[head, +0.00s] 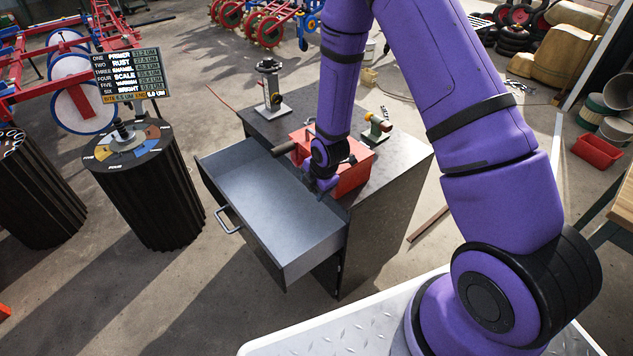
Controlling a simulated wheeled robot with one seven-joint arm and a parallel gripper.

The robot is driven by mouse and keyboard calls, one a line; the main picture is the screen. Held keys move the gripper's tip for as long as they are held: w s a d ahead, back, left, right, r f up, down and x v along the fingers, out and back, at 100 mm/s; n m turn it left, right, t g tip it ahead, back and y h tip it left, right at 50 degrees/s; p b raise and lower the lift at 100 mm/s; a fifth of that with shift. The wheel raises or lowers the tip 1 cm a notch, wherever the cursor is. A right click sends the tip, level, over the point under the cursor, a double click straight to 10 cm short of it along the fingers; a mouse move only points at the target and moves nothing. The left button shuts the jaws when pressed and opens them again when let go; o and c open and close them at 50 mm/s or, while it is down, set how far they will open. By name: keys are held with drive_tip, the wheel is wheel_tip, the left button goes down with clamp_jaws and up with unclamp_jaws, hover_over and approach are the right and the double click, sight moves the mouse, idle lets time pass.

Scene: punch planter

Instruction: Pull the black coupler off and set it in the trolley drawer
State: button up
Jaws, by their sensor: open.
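The trolley (385,215) is a dark grey cabinet, and its top drawer (265,195) is pulled out and looks empty. A red box-like fixture (352,178) sits on the trolley top behind the drawer. A dark cylinder (284,147) sticks out at its left side; it may be the black coupler, but I cannot tell for sure. My gripper (324,190) is open, low at the front of the red fixture near the drawer's back right. My arm hides part of the fixture, and the fingers are too small to show whether they touch anything.
A ribbed black drum (150,195) with a colored dial and a sign (127,73) stand to the left. Floor in front of the drawer is clear.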

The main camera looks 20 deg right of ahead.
drive_tip(key=c, duration=1.2)
drive_tip(key=shift+s+a+f, duration=0.1)
drive_tip(key=shift+s+a, duration=0.1)
drive_tip(key=shift+a, duration=0.6)
drive_tip(key=shift+s+a+f, duration=0.1)
drive_tip(key=shift+s+a, duration=0.2)
drive_tip(key=shift+a, duration=0.5)
drive_tip(key=shift+s+a, duration=0.25)
drive_tip(key=shift+a, duration=0.55)
drive_tip(key=shift+s+a+f, duration=0.1)
drive_tip(key=shift+s+a, duration=0.2)
drive_tip(key=shift+a, duration=0.65)
drive_tip(key=shift+s+a+f, duration=0.1)
drive_tip(key=shift+s+a, duration=0.2)
drive_tip(key=shift+a, duration=0.6)
